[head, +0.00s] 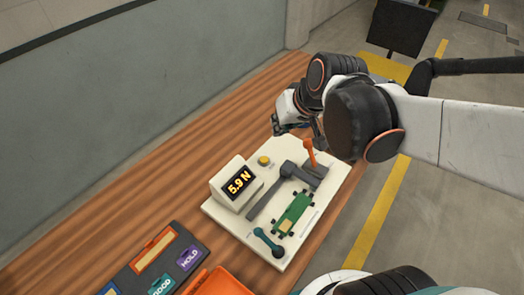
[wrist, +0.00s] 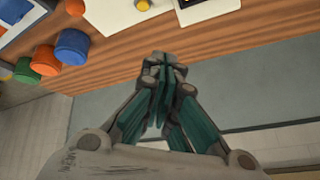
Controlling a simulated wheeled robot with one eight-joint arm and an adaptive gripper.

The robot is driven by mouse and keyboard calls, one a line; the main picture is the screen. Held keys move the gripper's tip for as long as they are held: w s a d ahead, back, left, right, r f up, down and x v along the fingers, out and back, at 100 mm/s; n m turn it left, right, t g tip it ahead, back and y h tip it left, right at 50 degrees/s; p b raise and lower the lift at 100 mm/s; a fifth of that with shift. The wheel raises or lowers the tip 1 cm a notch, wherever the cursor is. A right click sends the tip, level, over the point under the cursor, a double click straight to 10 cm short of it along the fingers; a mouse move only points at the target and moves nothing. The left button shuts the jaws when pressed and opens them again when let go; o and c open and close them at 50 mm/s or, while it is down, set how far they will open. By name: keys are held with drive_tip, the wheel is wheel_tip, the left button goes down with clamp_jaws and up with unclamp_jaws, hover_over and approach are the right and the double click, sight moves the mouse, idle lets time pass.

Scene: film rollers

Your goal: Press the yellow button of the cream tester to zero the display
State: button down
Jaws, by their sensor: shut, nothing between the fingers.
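The cream tester (head: 225,215) stands on the wooden bench with its display (head: 239,182) reading 5.9 N. Its yellow button (head: 264,160) sits on the base plate behind the display; a yellow round part at the top of the wrist view (wrist: 142,5) looks like the same button. A green piece (head: 293,213) lies on the tester, between an orange-handled lever (head: 310,152) and a teal lever (head: 268,241). My gripper (wrist: 160,62) is shut and empty in the wrist view, over the bench edge and apart from the button. In the head view its fingertips are partly hidden by my arm.
A dark tray (head: 150,262) with labelled slots, including HOLD, and an orange bin (head: 222,284) stand at the near end. Blue (wrist: 71,47), orange (wrist: 45,60) and green (wrist: 26,70) round objects show in the wrist view. A grey wall runs behind the bench.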

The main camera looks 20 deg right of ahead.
drive_tip(key=w+f+y+b, duration=0.1)
drive_tip(key=w+f+y, duration=0.1)
drive_tip(key=w+f, duration=0.55)
drive_tip(key=y+b, duration=0.1)
drive_tip(key=y, duration=0.1)
hover_over(266, 157)
wheel_tip(266, 157, down, 9)
drive_tip(key=shift+f, duration=0.1)
wheel_tip(266, 157, down, 9)
drive_tip(key=b, duration=0.7)
drive_tip(key=shift+r, duration=0.2)
idle(0.7)
drive_tip(key=shift+f+b, duration=0.4)
drive_tip(key=shift+b, duration=0.1)
